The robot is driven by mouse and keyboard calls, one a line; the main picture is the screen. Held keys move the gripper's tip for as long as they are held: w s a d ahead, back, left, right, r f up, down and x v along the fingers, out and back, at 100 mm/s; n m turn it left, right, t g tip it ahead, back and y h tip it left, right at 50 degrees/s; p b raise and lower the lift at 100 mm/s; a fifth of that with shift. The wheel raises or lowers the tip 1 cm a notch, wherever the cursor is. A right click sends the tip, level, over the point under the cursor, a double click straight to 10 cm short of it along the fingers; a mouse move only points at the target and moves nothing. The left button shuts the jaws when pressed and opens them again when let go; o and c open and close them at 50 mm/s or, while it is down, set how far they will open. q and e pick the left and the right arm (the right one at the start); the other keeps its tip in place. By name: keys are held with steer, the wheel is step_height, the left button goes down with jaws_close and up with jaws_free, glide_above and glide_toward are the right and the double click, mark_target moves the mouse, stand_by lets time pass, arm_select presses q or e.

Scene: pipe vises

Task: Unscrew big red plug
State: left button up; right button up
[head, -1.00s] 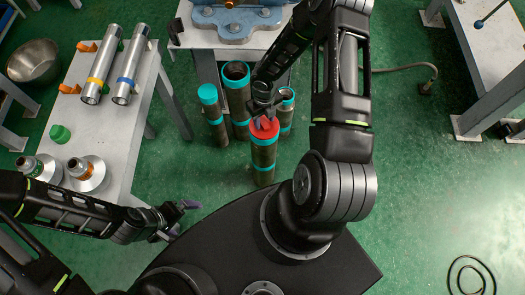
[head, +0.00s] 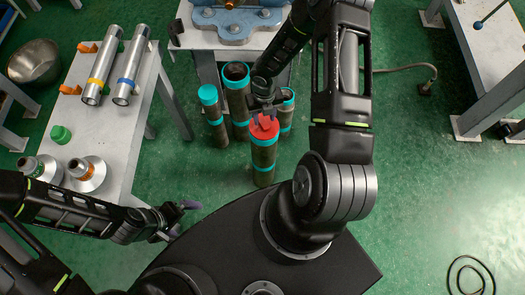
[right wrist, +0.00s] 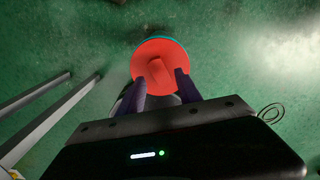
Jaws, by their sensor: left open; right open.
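The big red plug (head: 264,128) caps the top of an upright dark pipe (head: 263,160) with teal bands, standing on the green floor. In the right wrist view the plug (right wrist: 153,62) shows as a red disc with a raised bar across its middle. My right gripper (head: 265,115) is open above the plug. In the right wrist view its two fingers (right wrist: 160,88) reach over the plug's near edge, one on each side of the bar's near end; whether they touch is unclear. My left gripper (head: 183,207) is open and empty over the floor at the lower left.
Several other dark pipes, including a teal-capped one (head: 208,95) and an open one (head: 236,75), stand close behind. A table (head: 117,150) at left holds two silver cylinders (head: 101,65), a green cap (head: 60,134) and metal fittings. A blue vise (head: 236,22) is at the back.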

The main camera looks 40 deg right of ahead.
steer(key=m+b, duration=0.3)
steer(key=m, duration=0.4)
steer(key=shift+f, duration=0.2)
steer(key=m+b, duration=0.1)
steer(key=m, duration=0.1)
steer(key=shift+m, duration=0.4)
steer(key=shift+r+m+b, duration=0.2)
steer(key=shift+m+b, duration=0.1)
steer(key=shift+m, duration=0.3)
steer(key=shift+f+m+b, duration=0.15)
steer(key=shift+m+b, duration=0.35)
steer(key=shift+m, duration=0.1)
steer(key=m+b, duration=0.4)
steer(key=m, duration=0.4)
steer(key=shift+f+m, duration=0.15)
steer(key=shift+m, duration=0.25)
steer(key=shift+m+b, duration=0.55)
steer(key=shift+m, duration=0.45)
steer(key=shift+r+m, duration=0.3)
steer(key=shift+m, duration=0.9)
